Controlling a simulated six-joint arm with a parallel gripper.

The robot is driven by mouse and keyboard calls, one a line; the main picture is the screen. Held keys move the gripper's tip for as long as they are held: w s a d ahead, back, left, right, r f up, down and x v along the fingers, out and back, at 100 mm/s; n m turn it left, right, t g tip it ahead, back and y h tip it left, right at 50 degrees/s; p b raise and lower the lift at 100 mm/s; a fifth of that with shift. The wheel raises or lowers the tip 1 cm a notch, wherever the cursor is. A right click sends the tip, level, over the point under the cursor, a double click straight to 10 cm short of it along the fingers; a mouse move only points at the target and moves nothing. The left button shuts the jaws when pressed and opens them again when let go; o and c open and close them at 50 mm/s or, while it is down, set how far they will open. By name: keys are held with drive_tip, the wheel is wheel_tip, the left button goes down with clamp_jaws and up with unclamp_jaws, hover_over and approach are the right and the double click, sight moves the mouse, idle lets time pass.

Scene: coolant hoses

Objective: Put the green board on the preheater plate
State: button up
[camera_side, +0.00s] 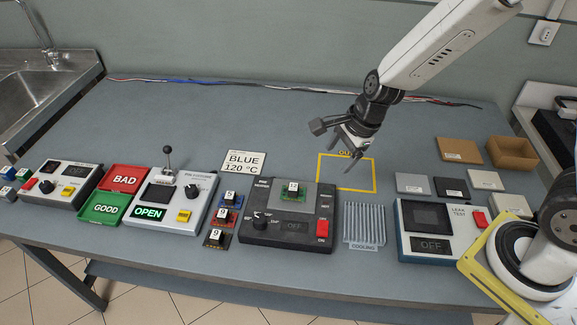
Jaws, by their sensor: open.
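The green board (296,196) with a white-topped block on it lies on the grey plate of the preheater (287,230). My gripper (352,152) is open and empty. It is above the bench, to the right of and behind the preheater, near a yellow-outlined square marked OUT. It is apart from the green board.
Blue, red and black boards (222,217) lie left of the preheater. A finned COOLING block (364,226) and a leak tester (436,230) stand to its right. A card (243,161) reads BLUE 120 °C. Red BAD (124,179) and green GOOD (103,208) trays are at left.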

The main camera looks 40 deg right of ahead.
drive_tip(key=s+d+r+n+h, duration=0.1)
drive_tip(key=s+d+n, duration=0.2)
drive_tip(key=n, duration=0.6)
drive_tip(key=s+d+r+n+h, duration=0.1)
drive_tip(key=s+d+n, duration=0.2)
drive_tip(key=s+n, duration=0.3)
drive_tip(key=shift+s+r+n, duration=0.2)
drive_tip(key=shift+s+n, duration=0.05)
drive_tip(key=shift+n, duration=1.95)
drive_tip(key=shift+o, duration=0.3)
